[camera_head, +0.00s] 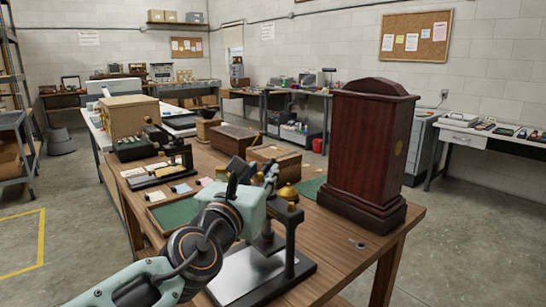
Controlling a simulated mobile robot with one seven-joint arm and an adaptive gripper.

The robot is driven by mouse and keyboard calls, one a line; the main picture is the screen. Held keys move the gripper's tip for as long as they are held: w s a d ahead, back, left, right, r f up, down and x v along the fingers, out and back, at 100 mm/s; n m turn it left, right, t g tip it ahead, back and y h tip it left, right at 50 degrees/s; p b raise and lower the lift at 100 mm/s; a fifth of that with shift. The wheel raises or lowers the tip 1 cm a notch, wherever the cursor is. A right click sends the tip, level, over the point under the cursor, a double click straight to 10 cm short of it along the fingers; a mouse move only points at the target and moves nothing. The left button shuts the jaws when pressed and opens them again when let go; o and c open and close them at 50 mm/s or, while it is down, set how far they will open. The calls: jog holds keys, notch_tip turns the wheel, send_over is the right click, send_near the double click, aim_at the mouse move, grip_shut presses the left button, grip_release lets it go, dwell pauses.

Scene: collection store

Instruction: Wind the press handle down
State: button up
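A bench press stands on the near end of the wooden table (330,262). It has a flat grey metal base plate (248,272) and a dark upright column (290,240) at the plate's right side. My arm reaches in from the bottom left, and my gripper (250,182) is at the top of the press, left of the column. The gripper and wrist cover much of the press head. I cannot make out the press handle clearly, nor whether the fingers touch it or are open or shut.
A tall dark red wooden case (370,150) stands close to the right of the press. Open floor lies at the left.

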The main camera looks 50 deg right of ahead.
aim_at(273, 160)
jog(key=p+x, duration=0.3)
jog(key=x, duration=0.2)
jog(key=shift+d+r+p, duration=0.15)
jog(key=shift+d+p, duration=0.1)
jog(key=shift+p, duration=0.1)
jog(key=w+d+p, duration=0.1)
jog(key=p, duration=0.1)
jog(key=shift+d+r+p, duration=0.15)
jog(key=shift+p, duration=0.25)
jog(key=shift+w+d+p, duration=0.25)
jog(key=shift+d+p, duration=0.25)
jog(key=shift+p, duration=0.55)
jog(key=shift+d+f, duration=0.15)
jog(key=shift+f, duration=0.1)
jog(key=shift+p, duration=0.3)
jog(key=shift+f, duration=0.1)
grip_shut()
